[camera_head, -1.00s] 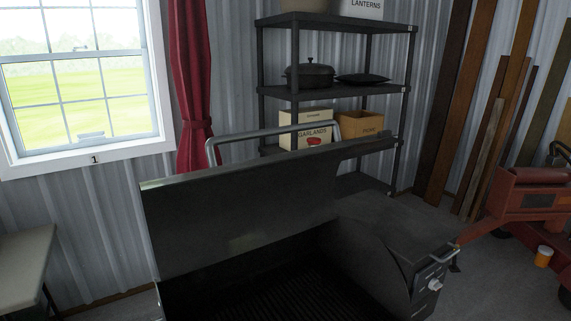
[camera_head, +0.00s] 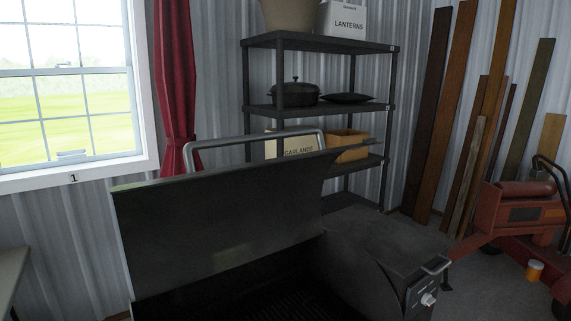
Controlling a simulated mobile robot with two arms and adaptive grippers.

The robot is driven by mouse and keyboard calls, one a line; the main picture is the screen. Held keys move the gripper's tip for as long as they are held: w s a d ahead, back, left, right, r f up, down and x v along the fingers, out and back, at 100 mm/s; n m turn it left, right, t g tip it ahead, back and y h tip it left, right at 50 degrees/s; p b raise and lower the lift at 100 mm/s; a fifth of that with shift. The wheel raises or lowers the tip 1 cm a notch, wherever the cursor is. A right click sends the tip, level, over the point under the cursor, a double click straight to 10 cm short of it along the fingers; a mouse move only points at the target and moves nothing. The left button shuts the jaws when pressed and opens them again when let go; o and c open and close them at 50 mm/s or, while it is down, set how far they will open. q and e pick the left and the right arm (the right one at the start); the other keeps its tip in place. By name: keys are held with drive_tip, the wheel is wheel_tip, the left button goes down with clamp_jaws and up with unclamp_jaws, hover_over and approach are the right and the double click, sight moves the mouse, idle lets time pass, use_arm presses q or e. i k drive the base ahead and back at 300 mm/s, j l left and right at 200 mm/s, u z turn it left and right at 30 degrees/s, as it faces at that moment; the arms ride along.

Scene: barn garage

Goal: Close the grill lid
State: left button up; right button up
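The black grill stands close in front of me at the bottom middle. Its lid (camera_head: 215,232) is raised and upright, open toward the back. A grey tubular handle (camera_head: 255,143) runs along the lid's top edge. The dark grate (camera_head: 275,303) shows inside the open body. A control panel with a pale knob (camera_head: 428,299) and a small side handle is at the grill's right end. Neither of my grippers is in view.
A black shelf rack (camera_head: 320,108) with a pot, a pan and boxes stands behind the grill. A window (camera_head: 65,85) and red curtain (camera_head: 173,90) are at left. Wooden planks (camera_head: 470,120) lean at right, with a red machine (camera_head: 515,215) in front. A pale table edge (camera_head: 10,275) is at lower left.

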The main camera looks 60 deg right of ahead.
sight(177, 231)
drive_tip(key=l+z, duration=0.6)
drive_tip(key=z, duration=0.25)
drive_tip(key=i+l+z, duration=0.1)
drive_tip(key=l+z, duration=0.3)
drive_tip(key=j, duration=0.1)
